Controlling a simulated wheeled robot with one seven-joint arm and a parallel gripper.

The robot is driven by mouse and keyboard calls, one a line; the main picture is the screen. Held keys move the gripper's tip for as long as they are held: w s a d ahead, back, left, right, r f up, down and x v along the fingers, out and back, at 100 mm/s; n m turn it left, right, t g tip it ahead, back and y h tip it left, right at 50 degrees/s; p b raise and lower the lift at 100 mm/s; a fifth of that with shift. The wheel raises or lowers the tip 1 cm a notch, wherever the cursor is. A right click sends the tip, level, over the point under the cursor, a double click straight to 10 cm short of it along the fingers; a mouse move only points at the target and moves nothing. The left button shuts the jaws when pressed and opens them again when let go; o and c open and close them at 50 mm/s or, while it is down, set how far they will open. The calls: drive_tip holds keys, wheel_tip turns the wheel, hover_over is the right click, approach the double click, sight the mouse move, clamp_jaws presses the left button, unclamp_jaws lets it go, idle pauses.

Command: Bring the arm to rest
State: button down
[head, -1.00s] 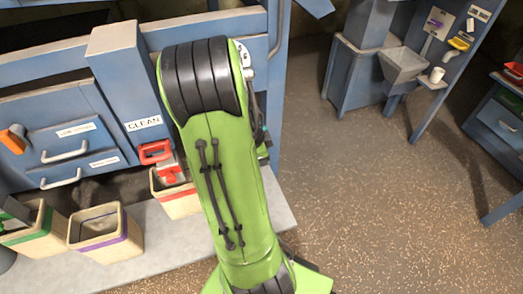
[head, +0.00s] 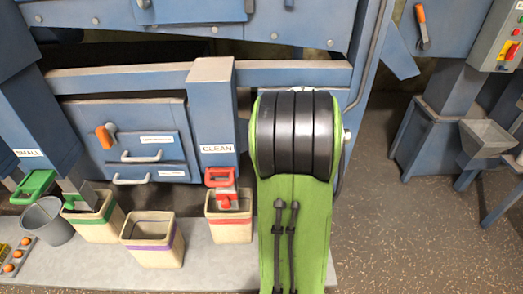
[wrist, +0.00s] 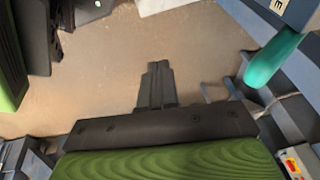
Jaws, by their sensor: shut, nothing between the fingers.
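My green and black arm (head: 296,200) stands folded at the right of centre in the head view, in front of the machine. My gripper is out of sight in the head view, hidden behind or below the arm. In the wrist view my gripper (wrist: 157,85) shows as dark fingers close together over bare floor. It is shut with nothing between the fingers.
A blue machine with a CLEAN chute (head: 214,120) stands ahead. A red-banded bin (head: 229,222), a purple-banded bin (head: 152,240), a green-banded bin (head: 95,222) and a grey bucket (head: 47,221) stand on a ledge. Open floor (head: 395,235) lies to the right.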

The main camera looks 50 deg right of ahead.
drive_tip(key=w+a+r+n+t+y+p, duration=0.1)
drive_tip(key=w+a+r+n+t+p, duration=0.2)
drive_tip(key=a+r+n, duration=0.45)
drive_tip(key=w+a+r+n+t+p, duration=0.2)
drive_tip(key=w+a+r+n+p, duration=0.1)
drive_tip(key=w+a+r+n, duration=0.45)
drive_tip(key=s+a+r+n+t+y+p, duration=0.2)
drive_tip(key=s+a+r+n+p, duration=0.2)
drive_tip(key=s+a+r+n, duration=0.3)
drive_tip(key=a+r+n, duration=0.4)
drive_tip(key=a+n, duration=0.2)
drive_tip(key=shift+a, duration=0.35)
